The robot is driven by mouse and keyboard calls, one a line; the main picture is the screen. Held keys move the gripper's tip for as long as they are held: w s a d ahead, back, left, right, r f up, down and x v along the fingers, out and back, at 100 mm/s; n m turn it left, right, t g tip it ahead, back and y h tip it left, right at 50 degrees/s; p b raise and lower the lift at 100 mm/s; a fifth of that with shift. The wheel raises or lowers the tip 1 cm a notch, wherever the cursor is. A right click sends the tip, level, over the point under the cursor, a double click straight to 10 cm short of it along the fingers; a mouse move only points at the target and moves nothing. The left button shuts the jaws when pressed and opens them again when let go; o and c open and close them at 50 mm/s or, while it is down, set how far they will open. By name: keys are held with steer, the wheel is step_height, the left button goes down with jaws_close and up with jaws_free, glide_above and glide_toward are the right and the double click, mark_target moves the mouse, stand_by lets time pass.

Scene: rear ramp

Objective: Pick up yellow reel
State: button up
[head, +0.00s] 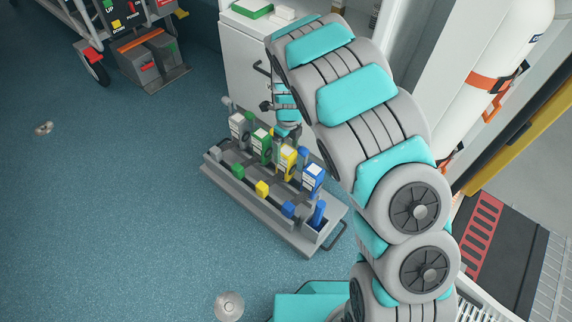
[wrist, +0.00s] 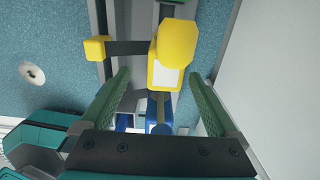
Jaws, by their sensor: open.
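The yellow reel (head: 288,159) stands upright in a grey rack (head: 262,213), between a green reel and a blue reel (head: 313,178). It has a white label, and a small yellow block hangs off it on a dark strap. In the wrist view the yellow reel (wrist: 175,45) lies ahead and between the two green fingers of my gripper (wrist: 164,73). The fingers are apart with gaps on both sides, and nothing is held. In the head view my gripper (head: 287,130) is just behind the reels; its fingertips are hidden there.
The green reel (head: 262,143) and a white-labelled grey reel (head: 238,125) share the rack. A white cabinet (head: 247,75) stands close behind. Open blue floor (head: 110,200) lies to the left.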

mark_target(286, 165)
steer(key=shift+w+f+b, duration=0.15)
steer(key=shift+f+b, duration=0.05)
steer(key=shift+f, duration=1.35)
steer(key=shift+w+f+b, duration=0.15)
steer(key=shift+f, duration=1.4)
jaws_close()
